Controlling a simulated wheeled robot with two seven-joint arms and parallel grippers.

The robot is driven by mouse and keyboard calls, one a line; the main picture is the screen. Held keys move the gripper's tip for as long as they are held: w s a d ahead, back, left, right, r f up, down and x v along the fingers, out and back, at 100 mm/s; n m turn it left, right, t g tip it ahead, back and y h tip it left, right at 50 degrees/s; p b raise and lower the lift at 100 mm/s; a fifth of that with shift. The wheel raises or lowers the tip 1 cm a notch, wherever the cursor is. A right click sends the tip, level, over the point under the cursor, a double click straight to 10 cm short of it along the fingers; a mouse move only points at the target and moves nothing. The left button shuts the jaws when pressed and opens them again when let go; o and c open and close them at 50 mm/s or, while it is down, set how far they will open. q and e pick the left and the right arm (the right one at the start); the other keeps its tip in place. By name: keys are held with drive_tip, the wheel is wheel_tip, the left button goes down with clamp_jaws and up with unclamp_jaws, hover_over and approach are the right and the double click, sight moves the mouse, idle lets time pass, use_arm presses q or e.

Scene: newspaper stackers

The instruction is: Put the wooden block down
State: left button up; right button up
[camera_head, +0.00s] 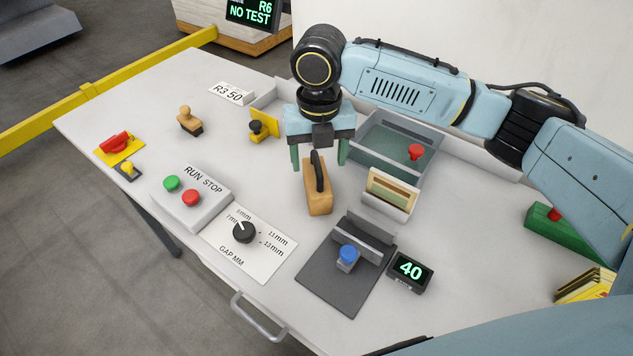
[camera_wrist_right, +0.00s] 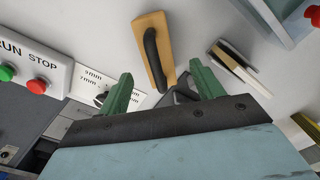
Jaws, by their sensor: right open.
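The wooden block (camera_head: 319,202) is light brown with a black handle on top. It stands on the white table, between the button box and the small card holder. It also shows in the right wrist view (camera_wrist_right: 153,25), just beyond the fingertips. My right gripper (camera_head: 320,166) is open, its green fingers apart, above the block with the handle's top showing between them. In the right wrist view the open fingers (camera_wrist_right: 160,78) show a gap to either side of the handle, with nothing held. My left gripper is in neither view.
A RUN/STOP button box (camera_head: 191,196) and a gap dial plate (camera_head: 262,258) lie left of the block. A card holder (camera_head: 388,195) and grey tray (camera_head: 432,158) stand right. A dark plate with a blue knob (camera_head: 348,254) is in front. The table's left part has free room.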

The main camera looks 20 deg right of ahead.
drive_tip(key=shift+w+f, duration=0.15)
drive_tip(key=shift+f, duration=0.45)
drive_tip(key=shift+a+f, duration=0.1)
drive_tip(key=shift+f, duration=0.65)
drive_tip(key=f, duration=0.3)
drive_tip(key=shift+w+f+b, duration=0.25)
drive_tip(key=shift+f+b, duration=0.1)
drive_tip(key=shift+b, duration=0.05)
drive_tip(key=shift+f, duration=0.15)
drive_tip(key=shift+c, duration=1)
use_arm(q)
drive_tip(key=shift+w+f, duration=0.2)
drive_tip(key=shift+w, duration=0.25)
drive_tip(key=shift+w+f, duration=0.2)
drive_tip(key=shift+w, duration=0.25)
use_arm(e)
drive_tip(key=c, duration=1.1)
